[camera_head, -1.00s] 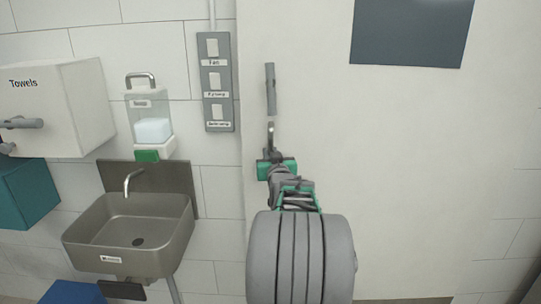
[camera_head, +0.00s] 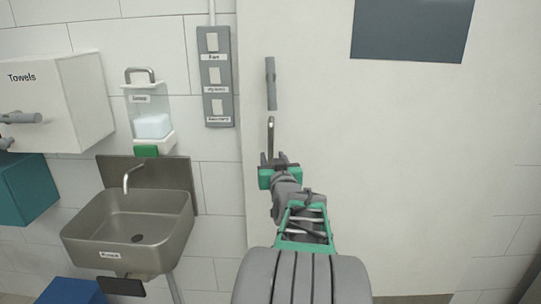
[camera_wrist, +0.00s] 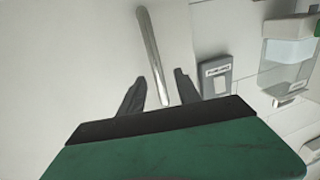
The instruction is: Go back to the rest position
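My gripper (camera_head: 272,157) is in front of the pale door, just right of its left edge. In the wrist view its two dark fingers stand apart (camera_wrist: 160,77), with nothing pinched between them. In the wrist view the lever (camera_wrist: 150,45) runs down between the fingers in the picture, with clear space on both sides. I cannot tell how deep it sits between them. The green gripper body hides what lies below it.
To the left are a switch panel (camera_head: 216,78), a soap dispenser (camera_head: 150,112), a steel sink (camera_head: 130,228), a towel box (camera_head: 60,104) and a teal bin (camera_head: 24,190).

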